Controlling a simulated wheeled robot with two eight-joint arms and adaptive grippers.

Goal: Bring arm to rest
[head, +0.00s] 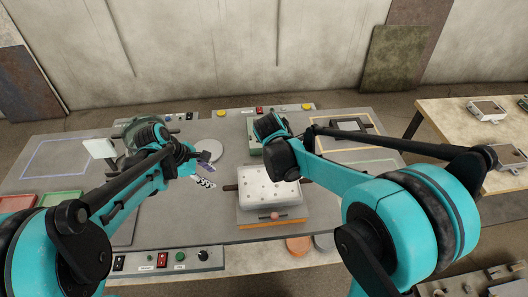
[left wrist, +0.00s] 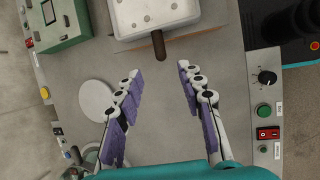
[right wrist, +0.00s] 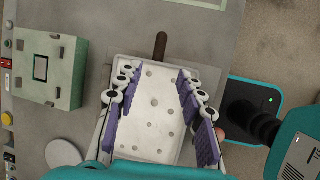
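A white tray-like box with dark holes (head: 268,188) sits on the grey table, with dark handles at its ends. My left gripper (head: 207,170) is open and empty to the left of this box. In the left wrist view, the open fingers (left wrist: 157,72) point toward the box's dark handle (left wrist: 159,46), apart from it. My right gripper is hidden behind its own arm in the head view. In the right wrist view it is open (right wrist: 155,76), with its fingers spread above the white box (right wrist: 152,105) and nothing held.
A green box (right wrist: 48,68) and a pale round disc (left wrist: 98,100) lie near the white box. Button panels (head: 165,261) line the table's edges. Red and green trays (head: 60,198) are at the left. A second table (head: 460,125) stands at the right.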

